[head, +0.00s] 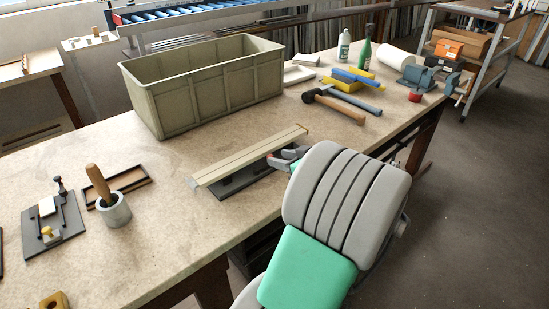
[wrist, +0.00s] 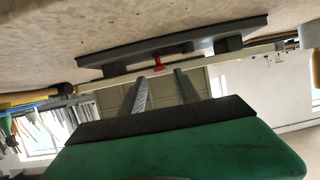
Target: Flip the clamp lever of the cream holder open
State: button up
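A long cream profile (head: 250,155) lies across a dark grey base (head: 245,178) in the middle of the bench, and I take this as the cream holder. In the wrist view, the dark base (wrist: 185,43) appears upside down along the top, with the cream strip (wrist: 255,48) beside it. A small red part (wrist: 158,64), possibly the clamp lever, shows at the middle of the base. My gripper (wrist: 161,76) has its two fingers apart, with the red part just beyond and between the tips.
A large grey-green crate (head: 210,92) stands behind the holder. A hammer (head: 335,104) and blue and yellow tools lie at the back right.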

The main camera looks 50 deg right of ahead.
aim_at(263, 164)
jog(key=x, duration=0.3)
jog(key=shift+w+f, duration=0.1)
jog(key=shift+w, duration=0.05)
jog(key=shift+c, duration=0.3)
grip_shut()
